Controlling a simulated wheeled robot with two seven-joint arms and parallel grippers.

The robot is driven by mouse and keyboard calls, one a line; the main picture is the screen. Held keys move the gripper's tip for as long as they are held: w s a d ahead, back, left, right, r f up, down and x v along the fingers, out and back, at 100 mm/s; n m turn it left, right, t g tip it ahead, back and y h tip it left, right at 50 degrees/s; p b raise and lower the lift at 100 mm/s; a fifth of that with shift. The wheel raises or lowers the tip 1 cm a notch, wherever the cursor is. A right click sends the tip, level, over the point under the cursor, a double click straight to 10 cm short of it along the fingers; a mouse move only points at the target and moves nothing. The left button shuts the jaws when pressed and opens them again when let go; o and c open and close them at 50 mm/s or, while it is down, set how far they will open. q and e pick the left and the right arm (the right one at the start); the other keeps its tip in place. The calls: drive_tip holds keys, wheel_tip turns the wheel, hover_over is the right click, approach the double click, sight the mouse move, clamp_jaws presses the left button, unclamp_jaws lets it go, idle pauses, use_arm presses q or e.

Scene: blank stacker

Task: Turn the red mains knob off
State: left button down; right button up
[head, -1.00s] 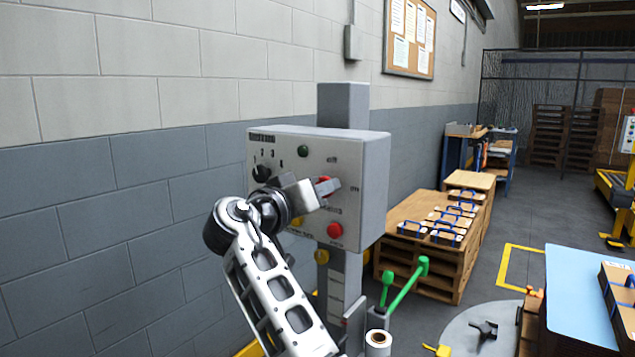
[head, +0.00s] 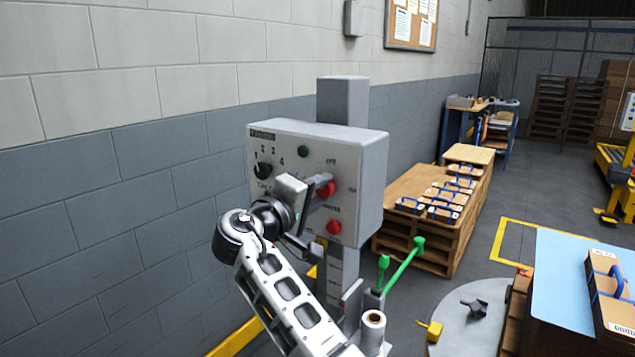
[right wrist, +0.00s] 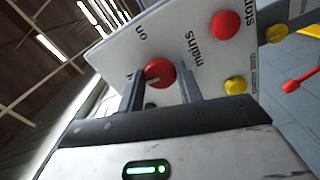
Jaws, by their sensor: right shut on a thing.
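The red mains knob (right wrist: 159,73) is on the face of the grey control box (head: 345,165). In the right wrist view it lies between the two fingers, and the words "mains" and "on" are printed beside it. My right gripper (right wrist: 160,88) is shut on the knob. In the head view the right gripper (head: 318,208) is at the box front, and its fingers and palm partly hide the knob (head: 327,190). A pale mark shows on the knob's face. My left gripper is in neither view.
A red button (head: 333,227) sits below the knob, and it also shows in the right wrist view (right wrist: 225,25) near a yellow button (right wrist: 235,85). A green handle (head: 405,264) stands right of the post.

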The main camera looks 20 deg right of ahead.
use_arm(q)
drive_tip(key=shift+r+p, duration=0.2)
drive_tip(key=shift+p, duration=0.1)
use_arm(e)
drive_tip(key=shift+n, duration=0.6)
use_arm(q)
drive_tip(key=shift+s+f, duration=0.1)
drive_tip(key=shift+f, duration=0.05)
use_arm(e)
drive_tip(key=o, duration=1)
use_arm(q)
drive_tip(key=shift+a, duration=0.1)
use_arm(e)
drive_tip(key=shift+a, duration=0.1)
